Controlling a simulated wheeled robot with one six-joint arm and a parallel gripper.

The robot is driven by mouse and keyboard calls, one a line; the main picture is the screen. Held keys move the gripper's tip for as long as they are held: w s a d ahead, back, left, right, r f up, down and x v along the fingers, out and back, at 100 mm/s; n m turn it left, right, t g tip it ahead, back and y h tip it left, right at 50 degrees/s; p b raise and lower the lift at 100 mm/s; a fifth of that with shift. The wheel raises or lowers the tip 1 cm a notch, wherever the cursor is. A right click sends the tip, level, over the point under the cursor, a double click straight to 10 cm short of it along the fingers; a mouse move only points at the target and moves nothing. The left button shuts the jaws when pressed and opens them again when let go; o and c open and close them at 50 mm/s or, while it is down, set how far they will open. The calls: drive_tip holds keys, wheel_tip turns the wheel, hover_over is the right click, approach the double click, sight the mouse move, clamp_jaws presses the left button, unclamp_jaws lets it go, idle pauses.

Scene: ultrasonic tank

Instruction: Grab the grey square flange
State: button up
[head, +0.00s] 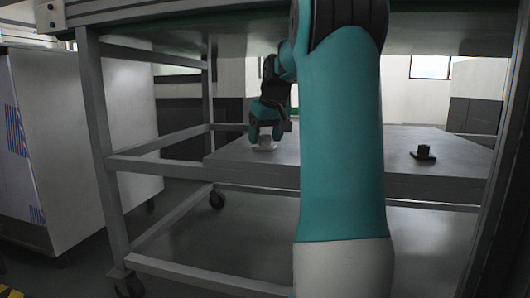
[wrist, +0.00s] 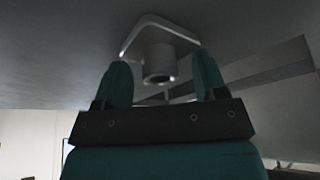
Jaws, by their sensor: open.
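The grey square flange (head: 264,148) lies on the lower shelf of the metal frame, under my gripper (head: 265,137) in the head view. In the wrist view the flange (wrist: 147,31) shows a square plate with rounded corners and a round hollow boss. My gripper (wrist: 161,62) is open there, with one teal finger on each side of the boss. Gaps show between the fingers and the boss, so nothing is held. The far side of the flange is hidden.
A dark part with a flat base (head: 423,153) sits on the shelf (head: 340,180) to the right. Frame posts (head: 98,130) and an upper deck (head: 180,20) surround the shelf. A pale cabinet (head: 85,120) stands at left. The shelf between the two parts looks mostly clear.

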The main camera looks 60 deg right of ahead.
drive_tip(key=shift+r, duration=0.1)
drive_tip(key=c, duration=1.1)
drive_tip(key=shift+o, duration=0.2)
